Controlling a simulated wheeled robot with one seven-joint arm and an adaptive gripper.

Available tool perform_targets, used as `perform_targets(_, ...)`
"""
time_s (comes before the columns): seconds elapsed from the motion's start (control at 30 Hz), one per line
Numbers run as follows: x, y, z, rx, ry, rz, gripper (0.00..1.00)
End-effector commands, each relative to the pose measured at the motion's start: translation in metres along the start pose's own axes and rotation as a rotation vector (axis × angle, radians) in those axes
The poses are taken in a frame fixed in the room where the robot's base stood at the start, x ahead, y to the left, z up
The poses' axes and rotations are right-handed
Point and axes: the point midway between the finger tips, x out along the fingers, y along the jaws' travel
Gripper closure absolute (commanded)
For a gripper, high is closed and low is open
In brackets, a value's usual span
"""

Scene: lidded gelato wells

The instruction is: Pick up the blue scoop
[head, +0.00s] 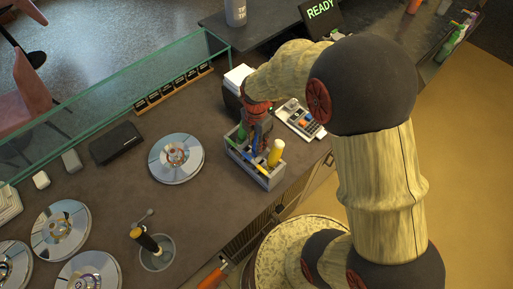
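A grey caddy (243,171) stands near the counter's right edge and holds several upright handled tools. A blue handle (255,141), which looks like the blue scoop's, shows in the caddy; its lower end is hidden inside. My gripper (258,134) points down over the caddy, close around or beside the blue handle. The fingertips are small and partly mixed with the tool handles, so I cannot tell whether they touch it or are closed.
A yellow handle (277,153) and a green handle (241,132) stand close by in the caddy. A card terminal (302,120) is behind it. Round lidded wells (176,159) and a cup with a dark tool (157,253) lie to the left. A glass guard (110,98) runs along the back.

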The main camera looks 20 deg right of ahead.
Motion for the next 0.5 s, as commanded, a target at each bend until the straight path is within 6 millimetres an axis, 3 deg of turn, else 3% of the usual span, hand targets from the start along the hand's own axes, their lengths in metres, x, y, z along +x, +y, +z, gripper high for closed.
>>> perform_targets(0.13, 0.015, -0.001, 0.0, 0.0, 0.001, -0.001, 0.73)
perform_targets(0.37, 0.022, -0.004, -0.002, 0.0, 0.004, -0.009, 0.73)
perform_targets(0.4, 0.022, -0.004, -0.002, 0.0, 0.005, -0.01, 0.57)
perform_targets(0.5, 0.023, -0.005, -0.003, 0.0, 0.006, -0.012, 0.62)
